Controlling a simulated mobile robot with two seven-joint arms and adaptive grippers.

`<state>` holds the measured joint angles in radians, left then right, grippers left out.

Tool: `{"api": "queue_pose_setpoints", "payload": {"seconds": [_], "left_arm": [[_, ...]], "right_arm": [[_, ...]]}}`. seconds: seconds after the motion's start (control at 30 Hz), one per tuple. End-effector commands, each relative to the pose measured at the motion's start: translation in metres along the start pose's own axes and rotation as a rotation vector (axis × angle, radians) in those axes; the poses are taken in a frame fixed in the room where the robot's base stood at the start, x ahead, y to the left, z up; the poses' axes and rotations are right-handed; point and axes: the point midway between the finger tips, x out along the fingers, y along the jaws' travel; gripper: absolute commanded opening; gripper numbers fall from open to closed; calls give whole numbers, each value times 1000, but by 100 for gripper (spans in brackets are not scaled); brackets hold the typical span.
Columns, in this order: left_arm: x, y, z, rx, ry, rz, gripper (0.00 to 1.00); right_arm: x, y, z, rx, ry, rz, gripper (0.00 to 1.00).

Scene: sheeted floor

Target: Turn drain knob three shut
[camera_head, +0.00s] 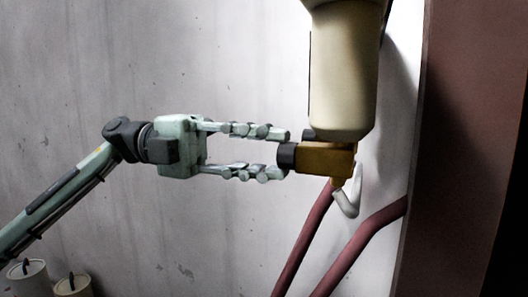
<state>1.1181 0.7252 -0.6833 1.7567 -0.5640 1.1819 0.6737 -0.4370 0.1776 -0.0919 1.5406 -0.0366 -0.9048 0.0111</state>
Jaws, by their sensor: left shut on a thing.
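A cream-coloured vessel (343,85) hangs at the upper right. Below it is a brass-yellow drain valve (325,159) with a short black knob (287,156) on its left end. My left gripper (281,154) comes in level from the left, with one finger above the knob and one below. It is shut on the knob. No number shows on the knob, and its turn position cannot be told. My right gripper is not in view.
A white curved spout (350,196) hangs under the valve. Dark red pipes (303,237) slant below, and a dark red upright (455,150) stands at right. Two pale canisters (27,279) (73,286) sit at lower left. The pale wall behind my arm is clear.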

Motion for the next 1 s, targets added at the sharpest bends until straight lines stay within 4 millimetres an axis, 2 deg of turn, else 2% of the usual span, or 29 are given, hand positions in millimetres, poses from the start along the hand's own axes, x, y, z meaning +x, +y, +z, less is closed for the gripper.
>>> {"api": "queue_pose_setpoints", "payload": {"seconds": [0.03, 0.2, 0.57, 0.67, 1.0], "left_arm": [[0, 0, 0, -2, 0, 0, 29], [0, 0, 0, -1, 0, 0, 48], [-6, 0, 1, -1, -2, -1, 48], [-20, 0, 1, -1, -4, -2, 48], [-91, 0, 1, -2, -3, -1, 48]], "right_arm": [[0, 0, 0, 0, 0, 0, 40], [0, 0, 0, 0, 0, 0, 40], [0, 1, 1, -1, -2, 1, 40], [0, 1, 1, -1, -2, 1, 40], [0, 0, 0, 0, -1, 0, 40]]}}
